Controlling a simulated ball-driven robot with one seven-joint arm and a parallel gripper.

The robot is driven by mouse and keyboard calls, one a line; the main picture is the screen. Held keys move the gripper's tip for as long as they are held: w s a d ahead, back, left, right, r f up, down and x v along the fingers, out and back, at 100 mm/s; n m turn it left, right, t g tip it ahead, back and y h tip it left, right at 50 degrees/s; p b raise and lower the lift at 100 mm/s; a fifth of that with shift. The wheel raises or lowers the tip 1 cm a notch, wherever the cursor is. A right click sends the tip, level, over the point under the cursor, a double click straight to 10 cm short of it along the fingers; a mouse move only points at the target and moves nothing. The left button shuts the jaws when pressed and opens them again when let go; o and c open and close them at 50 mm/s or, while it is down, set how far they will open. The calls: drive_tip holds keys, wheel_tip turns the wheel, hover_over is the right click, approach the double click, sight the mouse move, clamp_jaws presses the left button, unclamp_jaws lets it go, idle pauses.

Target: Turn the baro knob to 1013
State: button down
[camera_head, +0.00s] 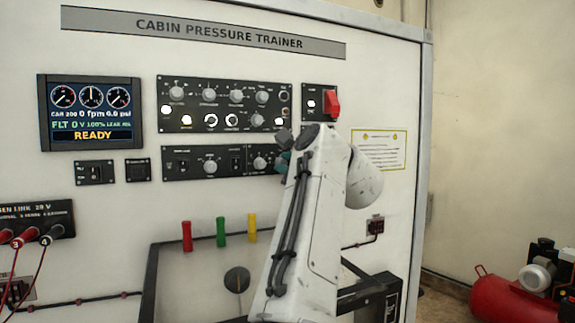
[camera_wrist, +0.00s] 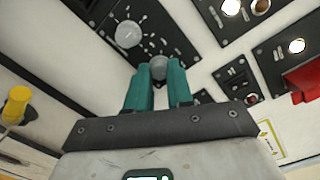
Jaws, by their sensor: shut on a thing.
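My gripper (camera_wrist: 159,80) has teal fingers and is shut on a small grey knob (camera_wrist: 159,66) in the wrist view. In the head view my gripper (camera_head: 282,162) is mostly hidden behind my arm, at the right end of the lower black panel (camera_head: 195,170). A knob (camera_head: 260,163) shows just left of the fingers there. The labels are too small to read, so I cannot tell which knob is marked baro.
The upper black panel (camera_head: 200,96) holds several knobs and lit lamps. A red guarded switch (camera_head: 331,103) is above my gripper. The display (camera_head: 91,112) reads READY. Red, green and yellow handles (camera_head: 252,228) stand below. A red compressor (camera_head: 505,298) is at right.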

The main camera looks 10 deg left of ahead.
drive_tip(key=n, duration=0.4)
drive_tip(key=shift+f+p, duration=0.1)
drive_tip(key=shift+p, duration=0.2)
drive_tip(key=shift+n, duration=2)
drive_tip(key=shift+h, duration=0.3)
drive_tip(key=shift+g, duration=0.3)
drive_tip(key=c, duration=1)
unclamp_jaws()
drive_tip(key=b+v, duration=0.3)
drive_tip(key=v, duration=0.7)
drive_tip(key=shift+s+d+b, duration=0.2)
drive_tip(key=shift+s+b, duration=0.15)
drive_tip(key=shift+b, duration=0.05)
drive_tip(key=shift+f, duration=0.1)
